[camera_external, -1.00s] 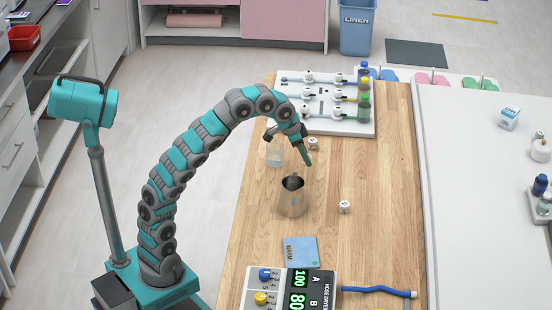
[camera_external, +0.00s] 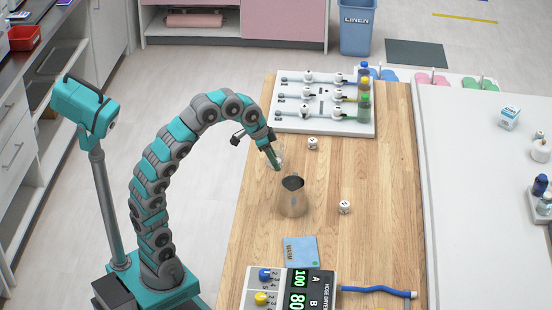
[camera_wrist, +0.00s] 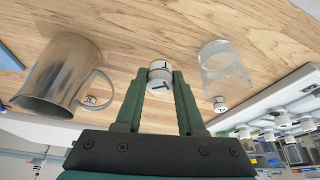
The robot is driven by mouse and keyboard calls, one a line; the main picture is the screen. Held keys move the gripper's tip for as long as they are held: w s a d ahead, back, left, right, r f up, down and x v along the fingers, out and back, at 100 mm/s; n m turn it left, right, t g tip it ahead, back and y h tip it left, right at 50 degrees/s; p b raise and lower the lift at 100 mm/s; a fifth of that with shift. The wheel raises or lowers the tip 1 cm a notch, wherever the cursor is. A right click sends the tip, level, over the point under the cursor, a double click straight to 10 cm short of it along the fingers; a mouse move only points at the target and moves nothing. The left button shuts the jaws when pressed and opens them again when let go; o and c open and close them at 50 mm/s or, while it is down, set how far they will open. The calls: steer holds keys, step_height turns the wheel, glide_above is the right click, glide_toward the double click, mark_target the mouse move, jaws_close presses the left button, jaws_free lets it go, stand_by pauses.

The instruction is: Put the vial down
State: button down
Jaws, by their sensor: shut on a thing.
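My gripper (camera_external: 276,165) is above the wooden table, just behind and left of the metal jug (camera_external: 291,199). In the wrist view its two green fingers (camera_wrist: 159,85) are shut on a small white vial (camera_wrist: 160,71) with dark marks on its end. The vial is hard to make out in the external view. Whether it touches the table I cannot tell. Two similar small white pieces stand on the table, one near the rack (camera_external: 313,143) and one right of the jug (camera_external: 344,207).
A clear glass beaker (camera_wrist: 222,68) stands to the right in the wrist view; my gripper mostly hides it in the external view. A white rack with bottles (camera_external: 350,128) is at the back. A blue card (camera_external: 300,250) and a display box (camera_external: 300,288) are in front.

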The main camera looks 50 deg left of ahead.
steer(key=s+d+m+g, duration=0.1)
steer(key=s+d+m, duration=0.3)
steer(key=s, duration=0.3)
steer(key=s+d+r+m+g+h, duration=0.1)
steer(key=s+d+m, duration=0.3)
steer(key=s, duration=0.4)
steer(key=s+d+m+g+h, duration=0.1)
steer(key=s+d+m+g, duration=0.1)
steer(key=s+d+m, duration=0.2)
steer(key=shift+s+d+r+p, duration=0.1)
steer(key=shift+s+d+p, duration=0.1)
steer(key=shift+s+d, duration=0.6)
steer(key=shift+s+d+r+p, duration=0.1)
steer(key=shift+s+d+p, duration=0.1)
steer(key=shift+s+d, duration=0.55)
steer(key=p, duration=0.2)
glide_above(300, 248)
steer(key=a, duration=0.1)
steer(key=shift+a+f+m, duration=0.15)
steer(key=shift+f+m, duration=0.15)
steer(key=shift+f, duration=2.3)
steer(key=c, duration=0.5)
jaws_free()
steer(key=shift+f, duration=0.15)
